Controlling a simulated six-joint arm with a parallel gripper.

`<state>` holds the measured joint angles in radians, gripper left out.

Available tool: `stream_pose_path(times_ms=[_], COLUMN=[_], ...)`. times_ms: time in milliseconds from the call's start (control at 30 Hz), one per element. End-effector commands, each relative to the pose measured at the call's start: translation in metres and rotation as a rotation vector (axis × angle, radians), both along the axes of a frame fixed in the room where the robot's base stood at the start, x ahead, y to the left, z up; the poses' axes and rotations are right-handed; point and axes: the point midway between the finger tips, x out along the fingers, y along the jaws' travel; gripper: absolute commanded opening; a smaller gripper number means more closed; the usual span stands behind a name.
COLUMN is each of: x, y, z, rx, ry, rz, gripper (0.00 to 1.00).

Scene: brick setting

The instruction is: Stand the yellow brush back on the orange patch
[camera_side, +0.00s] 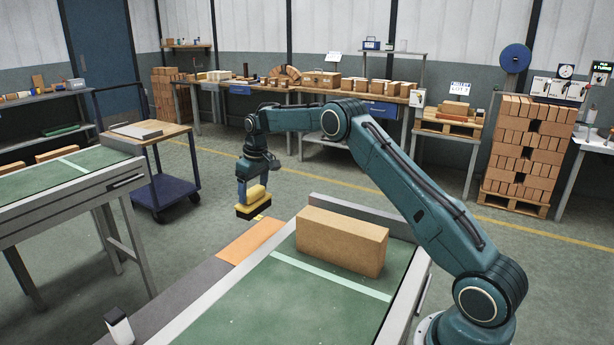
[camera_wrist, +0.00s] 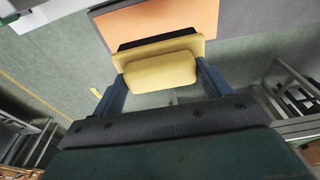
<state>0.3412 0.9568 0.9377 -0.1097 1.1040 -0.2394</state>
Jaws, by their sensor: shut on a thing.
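The yellow brush (camera_side: 251,196) has a yellow handle and body with a black bristle side. In the side view it hangs upright, bristles down. My gripper (camera_side: 245,184) is shut on its handle. In the wrist view the brush (camera_wrist: 160,68) sits between the two blue fingers of my gripper (camera_wrist: 161,84). The orange patch (camera_side: 251,241) lies on a grey strip along the bench's left side and is bare. In the wrist view the patch (camera_wrist: 155,22) lies past the brush, whose black side overlaps its near edge in the picture. The brush's exact height is unclear.
A green-topped bench (camera_side: 295,303) stands beside the strip and bears a large brown brick (camera_side: 341,240). A black-and-white object (camera_side: 119,326) stands near the strip's front end. A trolley (camera_side: 160,170) and another green bench (camera_side: 55,176) stand at left. Open floor surrounds the brush.

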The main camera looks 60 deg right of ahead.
Motion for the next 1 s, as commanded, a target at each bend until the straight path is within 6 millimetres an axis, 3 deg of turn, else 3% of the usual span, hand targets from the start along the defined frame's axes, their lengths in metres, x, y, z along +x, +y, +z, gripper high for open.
stream_pose_path(times_ms=[100, 300, 667, 1000], x=[0.0, 0.0, 0.0, 0.0], y=[0.0, 0.0, 0.0, 0.0], z=[-0.024, -0.052, -0.062, -0.096], rx=[0.001, 0.0, 0.0, 0.0], ry=[0.002, 0.0, -0.002, 0.001], rz=[0.0, 0.001, 0.0, 0.0], gripper=[0.56, 0.56, 0.56, 0.56])
